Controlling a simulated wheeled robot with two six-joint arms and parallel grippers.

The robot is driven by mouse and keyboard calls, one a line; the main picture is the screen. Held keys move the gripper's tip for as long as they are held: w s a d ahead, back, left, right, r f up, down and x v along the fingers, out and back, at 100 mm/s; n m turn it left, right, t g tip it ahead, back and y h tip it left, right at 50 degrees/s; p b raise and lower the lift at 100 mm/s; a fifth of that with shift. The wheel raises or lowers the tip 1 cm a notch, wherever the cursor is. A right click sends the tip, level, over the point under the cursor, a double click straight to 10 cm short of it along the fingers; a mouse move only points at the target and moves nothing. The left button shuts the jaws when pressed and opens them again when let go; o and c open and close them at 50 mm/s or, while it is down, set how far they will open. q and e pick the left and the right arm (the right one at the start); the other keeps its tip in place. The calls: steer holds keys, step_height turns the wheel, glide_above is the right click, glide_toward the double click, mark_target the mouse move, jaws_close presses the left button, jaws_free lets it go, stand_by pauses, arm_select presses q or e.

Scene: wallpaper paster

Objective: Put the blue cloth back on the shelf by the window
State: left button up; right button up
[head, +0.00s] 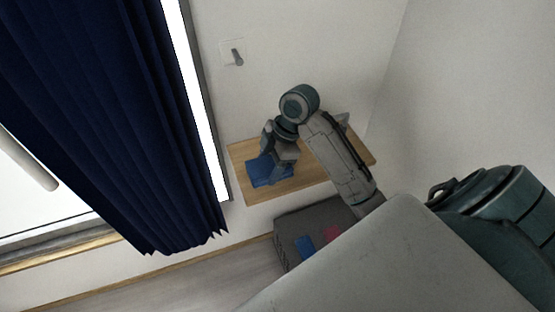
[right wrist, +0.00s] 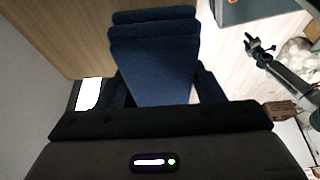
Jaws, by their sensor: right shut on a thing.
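The blue cloth (head: 262,172) is folded and shows at the left end of the wooden shelf (head: 310,180) by the window. My right gripper (head: 279,170) is over that end of the shelf, shut on the cloth. In the right wrist view the blue cloth (right wrist: 155,62) sticks out in layers from between the dark fingers, with the wooden shelf (right wrist: 58,32) at the upper left. I cannot tell whether the cloth touches the board. My left gripper is not in view.
A dark blue curtain (head: 100,110) hangs by the window just left of the shelf. A wall hook (head: 236,57) is above it. Below the shelf stands a dark grey box (head: 290,228) with a blue item (head: 305,246) and a red item (head: 332,233) on top. The shelf's right part is partly behind my arm.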

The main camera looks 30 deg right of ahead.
steer(key=d, duration=0.1)
steer(key=w+d+b, duration=0.2)
steer(key=shift+w+f, duration=0.1)
steer(key=shift+f, duration=0.15)
steer(key=shift+w+d, duration=0.2)
steer(key=shift+d, duration=0.1)
steer(key=shift+w+d+b, duration=0.4)
steer(key=shift+d, duration=0.15)
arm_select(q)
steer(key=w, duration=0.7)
arm_select(e)
steer(key=shift+d+f, duration=0.15)
steer(key=shift+f, duration=0.4)
steer(key=shift+f+p, duration=0.7)
steer(key=shift+f, duration=0.35)
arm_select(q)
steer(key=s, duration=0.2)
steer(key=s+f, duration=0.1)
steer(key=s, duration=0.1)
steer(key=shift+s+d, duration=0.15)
